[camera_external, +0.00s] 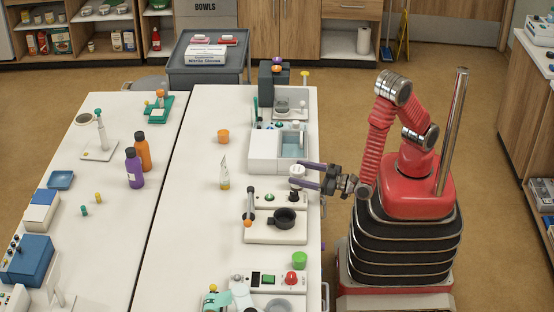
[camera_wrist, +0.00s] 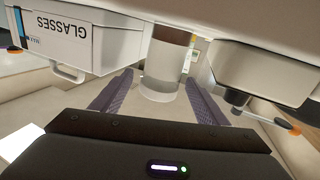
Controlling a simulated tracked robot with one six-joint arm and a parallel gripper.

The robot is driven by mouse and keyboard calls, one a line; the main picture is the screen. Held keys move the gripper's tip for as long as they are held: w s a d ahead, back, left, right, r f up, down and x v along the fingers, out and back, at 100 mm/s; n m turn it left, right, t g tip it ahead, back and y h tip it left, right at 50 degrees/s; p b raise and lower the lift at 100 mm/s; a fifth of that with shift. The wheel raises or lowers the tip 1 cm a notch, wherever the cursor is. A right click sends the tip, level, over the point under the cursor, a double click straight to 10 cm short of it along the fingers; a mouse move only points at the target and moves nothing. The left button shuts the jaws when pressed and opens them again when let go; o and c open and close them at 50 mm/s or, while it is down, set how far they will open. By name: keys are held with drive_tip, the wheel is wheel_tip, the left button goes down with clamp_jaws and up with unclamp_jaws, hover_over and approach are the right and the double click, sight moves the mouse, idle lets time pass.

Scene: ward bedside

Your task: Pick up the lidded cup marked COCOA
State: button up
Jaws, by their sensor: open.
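A small pale cup-like object (camera_external: 297,170) stands at the right edge of the white bench in the external view, between my gripper's purple fingers. In the wrist view a cylinder with a brownish band (camera_wrist: 172,52) and a pale, glassy end stands between the fingers. No COCOA marking is readable on it. My gripper (camera_external: 303,173) is open around it, with one finger on each side. In the wrist view (camera_wrist: 160,98) gaps show between both fingers and the cylinder, and the palm is back from it.
A white box marked GLASSES (camera_wrist: 70,38) is close on the left in the wrist view. A pale unit with a black knob (camera_wrist: 265,65) is close on the right. In the external view a basin unit (camera_external: 262,152) and a burner-like appliance (camera_external: 262,230) flank the gripper.

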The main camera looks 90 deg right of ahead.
drive_tip(key=shift+w+d, duration=0.15)
drive_tip(key=shift+w, duration=0.5)
drive_tip(key=shift+c, duration=0.4)
drive_tip(key=c, duration=1.2)
